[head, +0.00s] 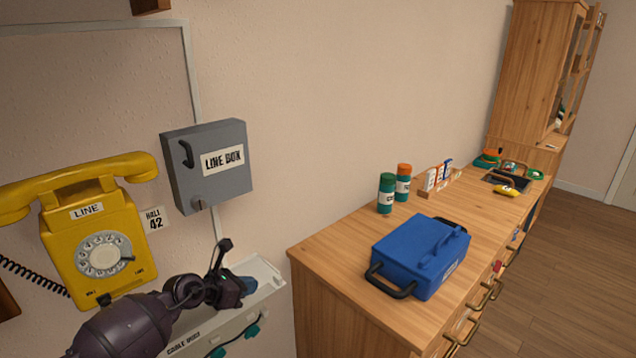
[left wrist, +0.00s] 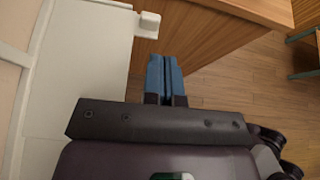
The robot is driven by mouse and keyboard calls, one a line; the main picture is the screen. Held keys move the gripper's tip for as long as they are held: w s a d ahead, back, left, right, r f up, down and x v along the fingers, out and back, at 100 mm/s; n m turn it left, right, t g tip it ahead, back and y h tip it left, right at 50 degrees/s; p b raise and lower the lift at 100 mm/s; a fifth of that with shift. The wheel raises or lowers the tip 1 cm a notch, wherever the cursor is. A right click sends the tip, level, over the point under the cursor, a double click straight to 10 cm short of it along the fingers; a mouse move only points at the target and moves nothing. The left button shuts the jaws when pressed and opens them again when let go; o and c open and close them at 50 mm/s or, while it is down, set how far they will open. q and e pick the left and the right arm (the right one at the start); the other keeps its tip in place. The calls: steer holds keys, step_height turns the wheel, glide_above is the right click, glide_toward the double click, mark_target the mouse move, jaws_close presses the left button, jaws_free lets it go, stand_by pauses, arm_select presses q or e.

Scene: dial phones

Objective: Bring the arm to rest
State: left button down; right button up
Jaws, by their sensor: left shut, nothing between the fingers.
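My left arm comes in from the bottom left of the head view. Its gripper (head: 238,287) is over the white cable duct unit, below the grey line box and left of the wooden cabinet. In the left wrist view the two blue fingers (left wrist: 165,75) lie together with nothing between them. They point toward the wooden cabinet's side and the floor. My right gripper is in neither view.
A yellow dial phone (head: 100,235) and a grey line box (head: 207,165) hang on the wall. The white cable duct unit (head: 265,273) is under the gripper. The wooden cabinet (head: 320,262) holds a blue bag (head: 420,255) and several small items. Open floor (head: 545,290) lies to the right.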

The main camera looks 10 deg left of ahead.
arm_select(q)
steer(key=s+d+f+n+t, duration=0.1)
steer(key=s+f+n+t, duration=0.15)
steer(key=s+n, duration=0.45)
steer(key=s+d+f+n+t, duration=0.1)
steer(key=s+d+n+t, duration=0.15)
steer(key=s+n, duration=0.45)
steer(key=s+a+f+n+g+y, duration=0.1)
steer(key=s+a+f+n+y, duration=0.1)
steer(key=s+n, duration=0.5)
steer(key=s+a+f+n+g+y, duration=0.1)
steer(key=s+a+f+n+y, duration=0.2)
steer(key=s+n, duration=0.4)
steer(key=s+a+f+n+y, duration=0.3)
steer(key=s+n, duration=0.4)
steer(key=n, duration=0.7)
steer(key=shift+s+a+f+n+g, duration=0.15)
steer(key=shift+s+f+n+g, duration=0.15)
steer(key=shift+f+g, duration=0.15)
